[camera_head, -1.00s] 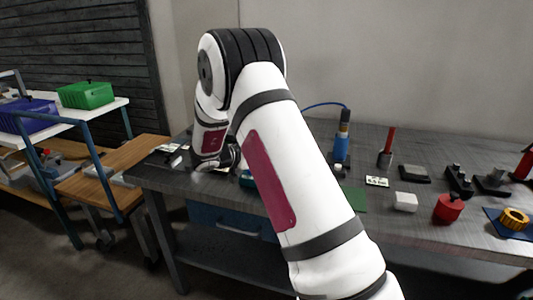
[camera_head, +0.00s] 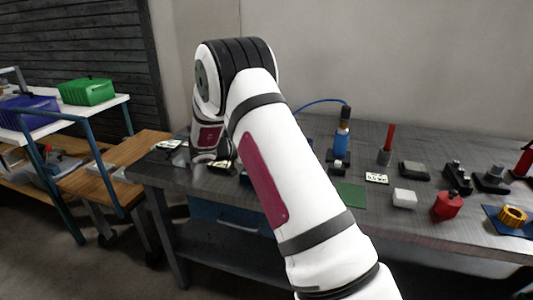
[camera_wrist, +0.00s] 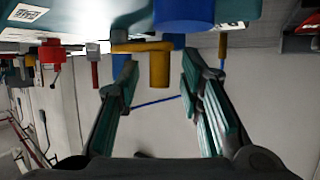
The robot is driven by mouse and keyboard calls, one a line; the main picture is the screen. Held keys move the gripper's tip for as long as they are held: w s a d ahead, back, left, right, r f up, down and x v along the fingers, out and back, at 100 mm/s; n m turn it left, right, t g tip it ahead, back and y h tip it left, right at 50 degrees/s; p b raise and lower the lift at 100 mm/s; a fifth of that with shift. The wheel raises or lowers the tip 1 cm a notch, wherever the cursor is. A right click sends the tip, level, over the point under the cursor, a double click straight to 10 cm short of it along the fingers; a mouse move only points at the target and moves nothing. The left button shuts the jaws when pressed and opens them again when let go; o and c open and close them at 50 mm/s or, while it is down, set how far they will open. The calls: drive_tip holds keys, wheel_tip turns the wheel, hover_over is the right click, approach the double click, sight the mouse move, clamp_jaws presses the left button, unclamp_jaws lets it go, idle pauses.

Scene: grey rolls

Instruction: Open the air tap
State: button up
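In the wrist view, which looks upside down, a yellow L-shaped tap handle (camera_wrist: 159,68) hangs near a blue cylindrical body (camera_wrist: 184,14). I take this to be the air tap. My gripper (camera_wrist: 158,63) is open, with its two teal fingers spread. The end of the yellow handle shows between the fingertips, with a gap on both sides. I cannot tell how deep it lies between them. In the head view my arm hides the tap, and my gripper is mostly hidden behind it.
The grey bench (camera_head: 300,165) holds a blue bottle-like device (camera_head: 341,142) with a blue hose, a red container (camera_head: 447,205), a white block (camera_head: 404,198) and a green mat (camera_head: 348,194). A cart with green (camera_head: 86,92) and purple bins stands at left.

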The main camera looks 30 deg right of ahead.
drive_tip(key=v, duration=1.2)
idle(0.3)
